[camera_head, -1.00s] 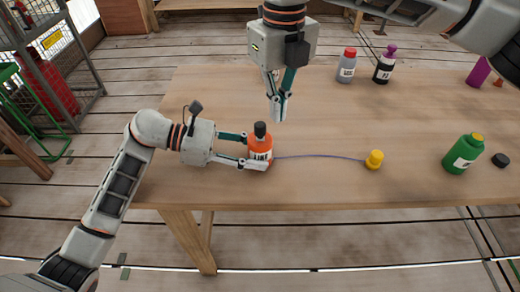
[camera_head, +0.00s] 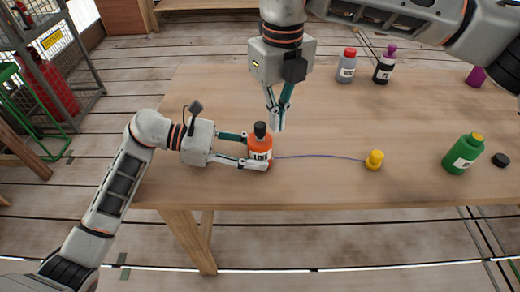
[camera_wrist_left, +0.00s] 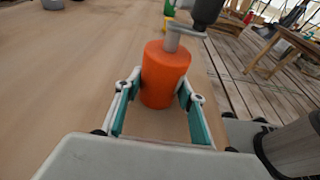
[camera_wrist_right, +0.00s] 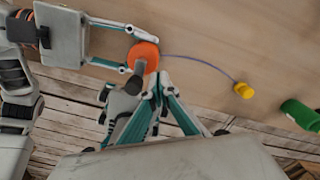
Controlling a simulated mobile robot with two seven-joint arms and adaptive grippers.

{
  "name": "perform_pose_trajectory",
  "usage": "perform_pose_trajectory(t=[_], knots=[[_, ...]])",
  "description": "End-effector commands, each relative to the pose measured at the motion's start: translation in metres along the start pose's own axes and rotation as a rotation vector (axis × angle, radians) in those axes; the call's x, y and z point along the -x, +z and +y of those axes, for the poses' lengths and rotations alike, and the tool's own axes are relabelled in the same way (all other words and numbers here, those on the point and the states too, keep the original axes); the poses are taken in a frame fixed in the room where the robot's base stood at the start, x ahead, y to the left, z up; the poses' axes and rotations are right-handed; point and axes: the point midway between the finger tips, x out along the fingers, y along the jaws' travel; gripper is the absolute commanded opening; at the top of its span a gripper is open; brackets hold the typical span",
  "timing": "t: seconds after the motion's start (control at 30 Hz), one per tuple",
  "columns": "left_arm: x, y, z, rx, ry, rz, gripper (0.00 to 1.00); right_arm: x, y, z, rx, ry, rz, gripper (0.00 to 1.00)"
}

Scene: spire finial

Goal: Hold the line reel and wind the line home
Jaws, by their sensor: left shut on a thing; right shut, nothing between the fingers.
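The orange line reel (camera_head: 258,147) stands upright near the table's front edge, its label facing the front. A grey crank (camera_wrist_left: 182,30) with a dark knob (camera_wrist_left: 208,12) sits on its top. My left gripper (camera_wrist_left: 163,95) is shut on the reel's body, a finger on each side. A thin blue line (camera_head: 315,156) runs from the reel across the table to a small yellow piece (camera_head: 374,160). My right gripper (camera_head: 278,127) points down, shut and empty, just behind and right of the reel's top. In the right wrist view its fingertips appear beside the knob; I cannot tell whether they touch.
A green bottle (camera_head: 463,154) and a loose black cap (camera_head: 500,160) are on the table's right. A grey bottle (camera_head: 347,66), a black bottle (camera_head: 384,67) and a purple object (camera_head: 477,75) stand at the back. The table's middle is mostly clear.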

Motion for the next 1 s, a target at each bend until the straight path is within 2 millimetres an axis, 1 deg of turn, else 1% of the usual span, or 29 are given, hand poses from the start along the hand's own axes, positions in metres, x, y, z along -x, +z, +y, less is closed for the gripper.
perform_pose_trajectory(t=[0.1, 0.53, 1.0], knots=[[0.0, -0.001, 0.0, 0.001, 0.0, 0.001, 0.27, -0.003, 0.0, 0.0, 0.0, 0.0, 0.0, 0.0], [0.0, -0.001, 0.0, 0.001, 0.0, 0.001, 0.27, -0.003, 0.0, 0.001, 0.0, 0.0, 0.0, 0.0], [0.0, -0.001, 0.0, 0.001, 0.0, 0.001, 0.27, -0.003, 0.001, 0.012, 0.0, -0.001, 0.0, 0.0]])
